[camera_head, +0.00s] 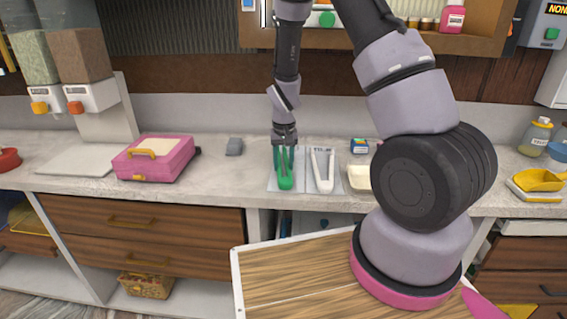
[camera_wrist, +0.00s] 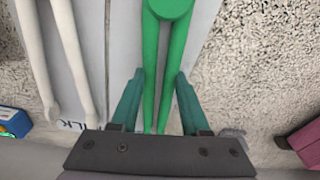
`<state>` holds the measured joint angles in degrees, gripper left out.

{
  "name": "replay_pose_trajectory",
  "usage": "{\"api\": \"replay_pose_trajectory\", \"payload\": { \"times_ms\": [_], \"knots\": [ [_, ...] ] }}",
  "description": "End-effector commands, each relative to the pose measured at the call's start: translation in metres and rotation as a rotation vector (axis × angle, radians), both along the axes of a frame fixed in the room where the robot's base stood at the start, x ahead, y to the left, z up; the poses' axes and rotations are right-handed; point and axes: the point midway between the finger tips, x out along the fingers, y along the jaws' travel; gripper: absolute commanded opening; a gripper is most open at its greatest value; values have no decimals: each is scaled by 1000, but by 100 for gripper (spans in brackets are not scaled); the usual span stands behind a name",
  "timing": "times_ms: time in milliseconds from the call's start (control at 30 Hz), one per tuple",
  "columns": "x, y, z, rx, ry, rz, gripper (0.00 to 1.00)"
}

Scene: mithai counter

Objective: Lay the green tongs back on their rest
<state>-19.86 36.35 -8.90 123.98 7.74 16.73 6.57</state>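The green tongs (camera_head: 285,182) lie on a light grey plate (camera_head: 271,184), which looks like their rest, on the counter. In the wrist view the green tongs (camera_wrist: 166,60) lie lengthwise, joined end at the top. My gripper (camera_head: 285,147) is above the tongs, pointing down. In the wrist view my gripper (camera_wrist: 158,95) has its two teal fingers apart, one on each side of the tongs' legs, with gaps visible. White tongs (camera_head: 322,170) lie beside them on a similar plate, marked with letters that end in "ILK" in the wrist view.
A pink box (camera_head: 155,158) and a small grey block (camera_head: 234,147) stand to the left. A small blue box (camera_head: 360,146) and a cream dish (camera_head: 358,178) are to the right. A yellow scoop (camera_head: 540,181) lies far right. Counter between pink box and plates is mostly clear.

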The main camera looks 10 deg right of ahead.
Motion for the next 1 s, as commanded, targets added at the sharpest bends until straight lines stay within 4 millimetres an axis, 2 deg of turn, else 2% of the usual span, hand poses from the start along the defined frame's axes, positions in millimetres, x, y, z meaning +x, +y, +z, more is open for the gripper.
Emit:
{"api": "replay_pose_trajectory", "payload": {
  "times_ms": [33,133,567,667,1000],
  "knots": [
    [0,0,0,0,0,0,63],
    [0,0,0,0,0,0,100],
    [0,0,3,0,-1,1,100],
    [0,1,15,1,-4,2,100],
    [-8,2,81,1,-4,2,100]
  ]
}}
